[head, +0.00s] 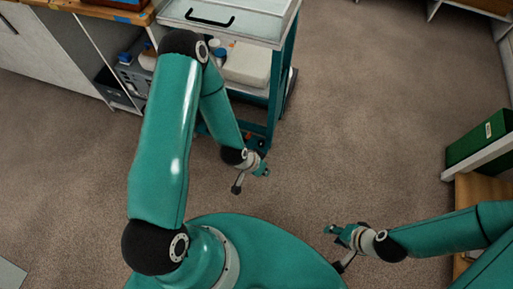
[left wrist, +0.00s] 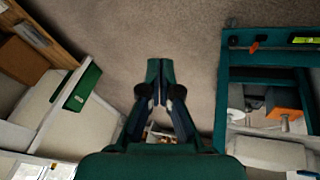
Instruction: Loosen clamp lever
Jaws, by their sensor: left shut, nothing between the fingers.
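I cannot make out a clamp lever for certain in either view. A small orange piece (left wrist: 254,47) sits on a dark bar of a teal frame at the upper right of the left wrist view; I cannot tell whether it is a lever. My left gripper (head: 264,171) hangs over the floor in front of the teal cart (head: 272,100), apart from it. In the left wrist view its fingers (left wrist: 160,68) are together, with nothing between them. My right gripper (head: 331,230) is over bare floor at lower right; its fingers are too small to judge.
The cart has a pale top tray (head: 225,28) with a black handle and a lower shelf holding a white block (head: 247,64). A wooden-topped bench (head: 105,8) stands at upper left. A green box (head: 481,139) is at right. The floor between is clear.

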